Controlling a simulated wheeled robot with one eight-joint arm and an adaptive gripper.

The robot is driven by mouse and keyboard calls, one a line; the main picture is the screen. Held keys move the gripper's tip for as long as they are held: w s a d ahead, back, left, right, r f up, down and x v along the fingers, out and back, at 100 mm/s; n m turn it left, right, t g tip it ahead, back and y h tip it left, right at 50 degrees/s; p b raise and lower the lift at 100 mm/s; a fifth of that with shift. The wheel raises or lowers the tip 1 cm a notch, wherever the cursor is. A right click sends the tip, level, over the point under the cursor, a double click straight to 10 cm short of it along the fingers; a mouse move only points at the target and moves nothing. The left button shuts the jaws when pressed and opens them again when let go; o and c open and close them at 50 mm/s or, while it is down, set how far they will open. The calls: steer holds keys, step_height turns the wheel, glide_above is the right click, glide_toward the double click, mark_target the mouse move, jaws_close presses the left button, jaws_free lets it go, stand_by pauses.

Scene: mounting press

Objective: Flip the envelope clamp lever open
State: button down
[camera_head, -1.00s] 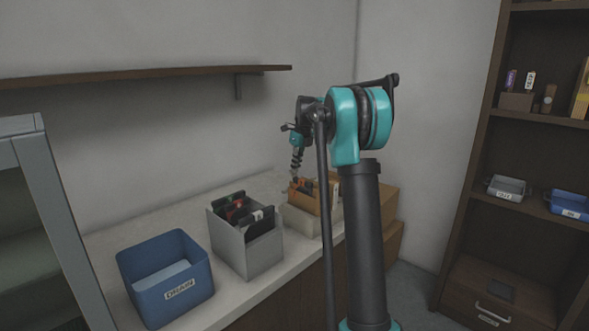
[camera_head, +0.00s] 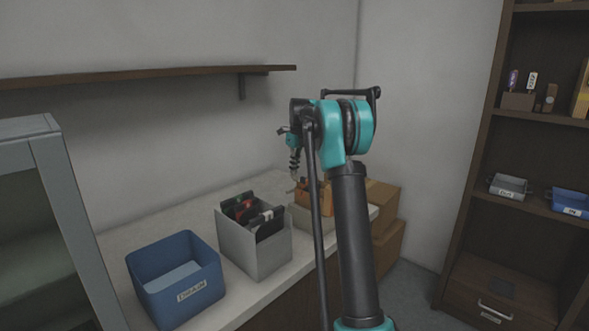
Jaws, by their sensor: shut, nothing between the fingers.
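I cannot make out the envelope clamp or its lever in the head view. My teal and black arm stands in the middle of the picture and reaches over the counter. My gripper (camera_head: 294,179) is small at the end of the arm, pointing down, shut and empty. It is just above or beside the left end of an orange-brown box (camera_head: 318,198) at the back of the counter. At this size I cannot tell whether it touches the box. My arm covers part of the area to the right of the box.
On the counter (camera_head: 213,300) stand a blue labelled bin (camera_head: 180,293) and a grey bin (camera_head: 240,250) holding dark and red items. A pale tray (camera_head: 309,218) is below the orange-brown box. Cardboard boxes (camera_head: 386,200) are behind my arm. A wall shelf (camera_head: 150,76) hangs above; a bookcase (camera_head: 470,195) stands right.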

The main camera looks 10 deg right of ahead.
mark_target(297, 179)
steer(key=shift+a, duration=0.1)
step_height(297, 179, up, 12)
steer(key=s+d, duration=0.1)
stand_by(0.6)
steer(key=shift+s, duration=0.1)
